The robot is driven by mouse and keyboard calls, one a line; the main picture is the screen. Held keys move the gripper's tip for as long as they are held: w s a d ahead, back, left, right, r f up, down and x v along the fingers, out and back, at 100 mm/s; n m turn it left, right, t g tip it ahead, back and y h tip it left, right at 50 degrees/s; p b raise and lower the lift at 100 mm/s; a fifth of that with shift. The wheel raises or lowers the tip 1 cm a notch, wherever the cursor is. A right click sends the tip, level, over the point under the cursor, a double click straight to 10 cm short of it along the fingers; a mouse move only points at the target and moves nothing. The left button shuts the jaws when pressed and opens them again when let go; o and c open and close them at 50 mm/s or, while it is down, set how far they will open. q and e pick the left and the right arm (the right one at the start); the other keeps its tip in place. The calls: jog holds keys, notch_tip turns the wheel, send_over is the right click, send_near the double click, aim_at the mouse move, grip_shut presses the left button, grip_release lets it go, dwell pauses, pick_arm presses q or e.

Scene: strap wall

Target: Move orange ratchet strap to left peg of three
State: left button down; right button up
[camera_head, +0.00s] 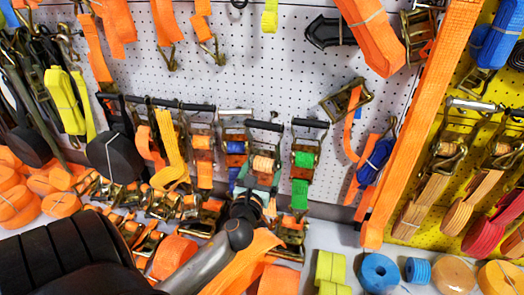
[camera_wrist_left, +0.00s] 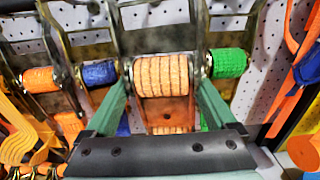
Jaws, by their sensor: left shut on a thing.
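The orange ratchet strap (camera_head: 263,163), a ratchet with a pale orange webbing roll, is upright in front of the white pegboard (camera_head: 270,75). My left gripper (camera_head: 262,180) is shut on it from the front and below. In the left wrist view the orange roll (camera_wrist_left: 161,74) sits between the two green fingers (camera_wrist_left: 163,92). A blue-rolled ratchet (camera_head: 236,147) is just left of it and a green-rolled one (camera_head: 304,160) just right. I cannot tell whether the held strap still hangs on a peg, or which peg is the left of three. My right gripper is not in view.
Another orange-rolled ratchet (camera_head: 202,143) hangs further left, close to its neighbours. A long orange strap (camera_head: 424,120) crosses the board at the right. Orange rolls (camera_head: 60,204) and ratchets crowd the shelf below. Clear pegboard lies above the row.

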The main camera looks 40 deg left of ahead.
aim_at(261, 176)
pick_arm(q)
jog(key=shift+f+b+x, duration=0.2)
jog(key=shift+b+x, duration=0.15)
jog(key=shift+x, duration=0.8)
jog(key=shift+f+b+x, duration=0.2)
jog(key=shift+b+x, duration=0.15)
jog(key=shift+x, duration=0.8)
jog(key=shift+f+b+x, duration=0.25)
jog(key=shift+b+x, duration=0.1)
jog(key=shift+x, duration=0.75)
jog(key=shift+w, duration=0.1)
grip_release()
jog(key=shift+f, duration=0.35)
jog(key=p+v, duration=0.1)
jog(key=v, duration=1)
jog(key=shift+r+p, duration=0.15)
jog(key=shift+p, duration=0.2)
jog(key=shift+v, duration=0.85)
jog(key=shift+a, duration=0.1)
